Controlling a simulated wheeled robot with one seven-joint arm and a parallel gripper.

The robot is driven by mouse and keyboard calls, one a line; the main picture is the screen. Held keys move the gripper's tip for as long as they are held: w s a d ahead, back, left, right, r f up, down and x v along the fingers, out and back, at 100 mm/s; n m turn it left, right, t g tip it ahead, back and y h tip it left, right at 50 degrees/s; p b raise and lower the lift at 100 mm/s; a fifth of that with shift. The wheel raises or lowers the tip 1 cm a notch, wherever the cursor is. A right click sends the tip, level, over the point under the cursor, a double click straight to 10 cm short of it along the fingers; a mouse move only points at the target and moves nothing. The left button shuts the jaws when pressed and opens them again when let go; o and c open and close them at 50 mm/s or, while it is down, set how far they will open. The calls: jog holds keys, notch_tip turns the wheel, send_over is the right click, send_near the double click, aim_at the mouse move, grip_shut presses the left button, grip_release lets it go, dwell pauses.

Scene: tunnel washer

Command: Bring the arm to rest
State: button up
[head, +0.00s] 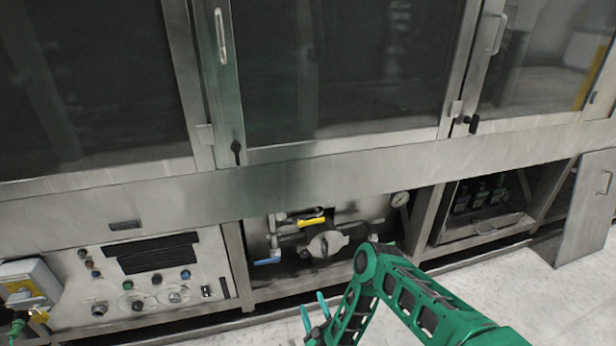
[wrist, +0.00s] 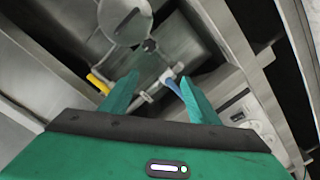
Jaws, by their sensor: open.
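My green arm reaches in from the lower right of the head view, bent at its elbow near the open lower bay of the washer. My gripper (head: 314,312) is low in front of this bay, at the bottom of the head view. Its two green fingers stand apart with nothing between them. In the wrist view my gripper (wrist: 156,98) is open, and the pipes and valves show past its fingertips. I cannot tell the exact gap between the fingers and the valves.
A control panel (head: 150,285) is on the left. Pale floor (head: 560,300) is clear at lower right.

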jog(key=w+d+r+m+g+h, duration=0.3)
jog(key=w+d+r+g, duration=0.1)
jog(key=w+d+r, duration=1.15)
jog(key=s+d+r+m+g+h, duration=0.3)
jog(key=d+r+m+g+h, duration=0.1)
jog(key=d+r, duration=1.45)
jog(key=s+d+r+m+g+h, duration=0.1)
jog(key=s+d+r+m+g, duration=0.3)
jog(key=s+r, duration=0.6)
jog(key=s+d+r+m+g, duration=0.2)
jog(key=s+d+r, duration=0.4)
jog(key=s, duration=0.8)
jog(key=s+a+r+m+g+y, duration=0.1)
jog(key=s+a+r+m, duration=0.1)
jog(key=s, duration=1.1)
jog(key=s+a+r+m+g+y, duration=0.2)
jog(key=s+r, duration=0.1)
jog(key=s, duration=1)
jog(key=shift+s+a+r, duration=0.15)
jog(key=shift+s+a, duration=0.1)
jog(key=shift+a, duration=0.05)
